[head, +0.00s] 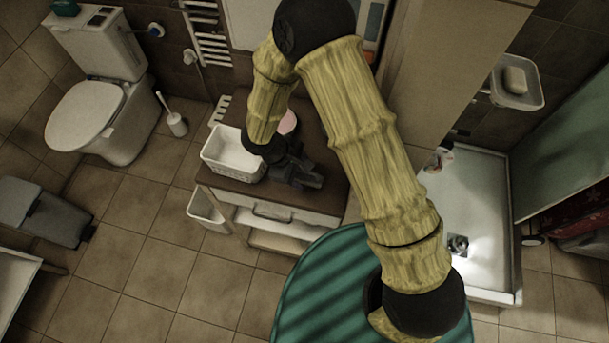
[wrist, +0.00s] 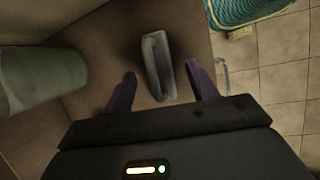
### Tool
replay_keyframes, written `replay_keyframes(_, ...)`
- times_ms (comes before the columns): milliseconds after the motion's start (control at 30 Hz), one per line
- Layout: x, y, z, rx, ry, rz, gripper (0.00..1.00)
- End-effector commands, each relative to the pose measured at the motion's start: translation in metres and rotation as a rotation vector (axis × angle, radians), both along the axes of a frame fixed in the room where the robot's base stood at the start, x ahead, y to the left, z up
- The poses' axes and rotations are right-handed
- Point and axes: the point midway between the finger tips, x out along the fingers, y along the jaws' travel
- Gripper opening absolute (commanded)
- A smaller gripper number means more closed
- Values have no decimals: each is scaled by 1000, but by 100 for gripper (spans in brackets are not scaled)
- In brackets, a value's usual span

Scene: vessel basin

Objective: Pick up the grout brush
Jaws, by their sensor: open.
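In the wrist view, a grey, elongated object that looks like the grout brush (wrist: 158,48) lies on the brown cabinet top (wrist: 190,22). My gripper (wrist: 160,74) is open, with its two dark purple fingers apart on either side of the object's near end. I cannot tell how far above the top the fingertips are. In the head view my gripper (head: 306,172) is over the right part of the cabinet top (head: 240,186), and the brush cannot be made out there.
A white basket (head: 234,154) stands left of my gripper on the cabinet, and a pink round thing (head: 288,122) shows behind it. A pale container (wrist: 42,78) is at the left of the wrist view.

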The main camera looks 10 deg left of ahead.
Motion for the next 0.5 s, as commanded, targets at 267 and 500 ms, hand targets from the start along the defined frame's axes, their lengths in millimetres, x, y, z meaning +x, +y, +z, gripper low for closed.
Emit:
replay_keyframes(267,4,-15,-28,-1,1,0,58)
replay_keyframes(500,4,-15,-31,0,-1,0,58)
